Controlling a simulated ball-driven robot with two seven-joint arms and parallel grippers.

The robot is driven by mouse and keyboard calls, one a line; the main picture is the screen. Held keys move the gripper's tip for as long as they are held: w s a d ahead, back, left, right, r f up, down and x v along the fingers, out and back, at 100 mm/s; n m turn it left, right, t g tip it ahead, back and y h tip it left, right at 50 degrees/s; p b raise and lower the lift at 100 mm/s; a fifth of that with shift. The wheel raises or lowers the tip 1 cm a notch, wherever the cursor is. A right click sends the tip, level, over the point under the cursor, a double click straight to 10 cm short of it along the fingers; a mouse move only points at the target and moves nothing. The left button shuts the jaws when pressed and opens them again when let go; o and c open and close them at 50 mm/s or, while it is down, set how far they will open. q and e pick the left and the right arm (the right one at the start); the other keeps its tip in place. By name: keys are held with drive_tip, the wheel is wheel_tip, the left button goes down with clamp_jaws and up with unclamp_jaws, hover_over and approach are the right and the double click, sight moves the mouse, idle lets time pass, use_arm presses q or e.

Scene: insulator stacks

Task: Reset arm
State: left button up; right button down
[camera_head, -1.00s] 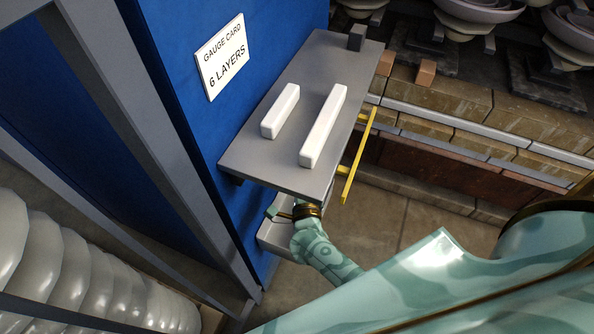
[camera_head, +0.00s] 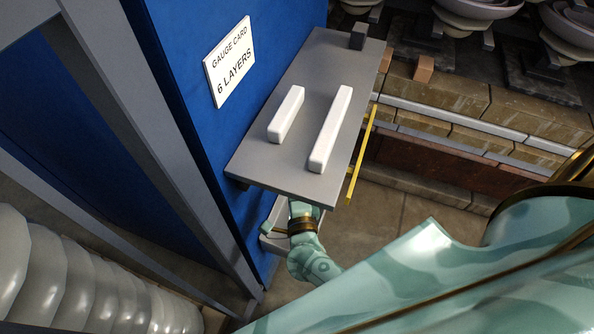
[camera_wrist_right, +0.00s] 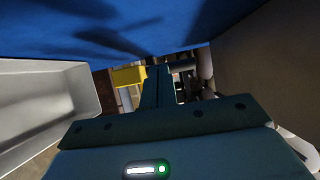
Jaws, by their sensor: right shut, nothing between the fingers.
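My right arm, pale green with a gold wrist band, reaches in under the grey shelf (camera_head: 262,165) in the head view. In the right wrist view the fingers of my right gripper (camera_wrist_right: 157,72) are together and hold nothing. They point towards a blue surface (camera_wrist_right: 130,25). My left gripper is in neither view.
Two white bars (camera_head: 330,130) and a small dark block (camera_head: 358,36) sit on the shelf. A yellow bar (camera_head: 361,155) runs along its right side. A gauge card (camera_head: 229,62) is on the blue panel.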

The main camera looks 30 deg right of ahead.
drive_tip(key=s, duration=0.6)
drive_tip(key=a+r+n+g+y, duration=0.1)
drive_tip(key=a+r+n+y, duration=0.15)
drive_tip(key=n+y, duration=0.45)
drive_tip(key=a+r+n+g+y, duration=0.2)
drive_tip(key=a+n+y, duration=0.15)
drive_tip(key=n, duration=0.85)
drive_tip(key=s+d+r+n+g+h, duration=0.2)
drive_tip(key=s+d+n+g+h, duration=0.25)
drive_tip(key=d, duration=0.35)
drive_tip(key=s+d+r+n+g+h, duration=0.2)
drive_tip(key=s+d+n+g+h, duration=0.15)
drive_tip(key=s+d+n, duration=0.35)
drive_tip(key=s+a+f+m+g+y, duration=0.1)
drive_tip(key=s+a+f, duration=0.1)
drive_tip(key=f, duration=1.1)
drive_tip(key=s+a+f+m+g+y, duration=0.1)
drive_tip(key=s+a+f, duration=0.1)
drive_tip(key=f, duration=1)
drive_tip(key=s+f+m+g+y, duration=0.1)
drive_tip(key=s+f, duration=0.6)
drive_tip(key=s, duration=0.3)
drive_tip(key=s+f+m+g+y, duration=0.1)
drive_tip(key=s+f+g, duration=0.1)
drive_tip(key=s+f, duration=0.6)
drive_tip(key=shift+s, duration=1.05)
